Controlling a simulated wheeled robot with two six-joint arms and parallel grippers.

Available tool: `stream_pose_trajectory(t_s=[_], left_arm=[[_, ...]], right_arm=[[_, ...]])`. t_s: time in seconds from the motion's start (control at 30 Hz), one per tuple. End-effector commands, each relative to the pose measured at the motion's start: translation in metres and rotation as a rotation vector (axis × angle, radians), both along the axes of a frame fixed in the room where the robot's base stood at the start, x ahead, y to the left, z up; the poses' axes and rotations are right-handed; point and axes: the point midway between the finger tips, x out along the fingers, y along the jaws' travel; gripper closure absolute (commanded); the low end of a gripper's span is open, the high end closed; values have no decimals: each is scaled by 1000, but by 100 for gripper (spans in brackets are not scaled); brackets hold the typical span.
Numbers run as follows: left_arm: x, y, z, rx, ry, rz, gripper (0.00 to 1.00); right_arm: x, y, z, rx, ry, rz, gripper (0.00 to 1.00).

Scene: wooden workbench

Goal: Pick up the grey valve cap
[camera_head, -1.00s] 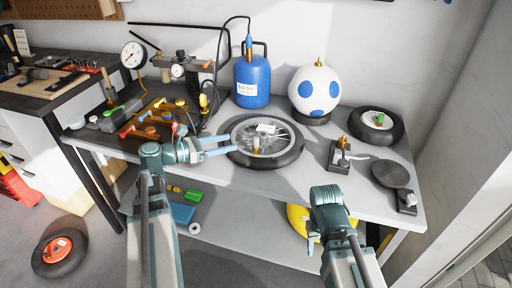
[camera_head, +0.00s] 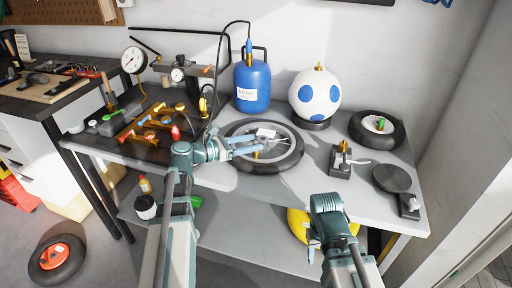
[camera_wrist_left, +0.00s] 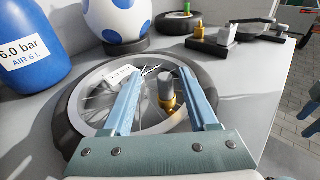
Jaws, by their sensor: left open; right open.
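The grey valve cap (camera_wrist_left: 165,84) sits on a brass valve stem (camera_wrist_left: 168,105) inside the spoked wheel, which lies flat on the bench; its black tyre (camera_head: 290,161) shows in the head view. My left gripper (camera_head: 262,144) is open, low over the wheel. In the left wrist view its two blue fingers (camera_wrist_left: 161,76) appear on either side of the cap, with a gap to each; I cannot tell how far the cap is from the fingertips in depth. In the head view the left gripper mostly covers the cap. My right gripper (camera_head: 313,247) is open and empty in front of the bench.
A blue air tank (camera_head: 252,84) and a white ball with blue spots (camera_head: 315,95) stand behind the wheel. A small tyre (camera_head: 362,128), a brass fitting on a block (camera_head: 341,160) and a dark disc (camera_head: 391,178) are to the right. A tool rack (camera_head: 150,135) is at left.

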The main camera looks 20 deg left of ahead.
Motion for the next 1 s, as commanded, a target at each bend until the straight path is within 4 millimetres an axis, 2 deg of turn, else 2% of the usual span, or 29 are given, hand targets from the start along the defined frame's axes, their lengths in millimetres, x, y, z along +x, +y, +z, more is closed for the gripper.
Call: stream_pose_trajectory(t_s=[0.33,0.6,0.9,0.93,1.0], left_arm=[[26,-36,-10,0,0,-4,41],[28,-39,-9,0,0,0,42],[28,-39,-9,0,0,-1,96],[28,-39,-9,0,0,-1,100],[28,-39,-9,0,0,-1,100]], right_arm=[[0,0,-10,0,0,0,50],[0,0,-9,0,0,0,50],[0,0,-9,0,0,0,50],[0,0,-9,0,0,0,50],[0,0,-9,0,0,0,50]])
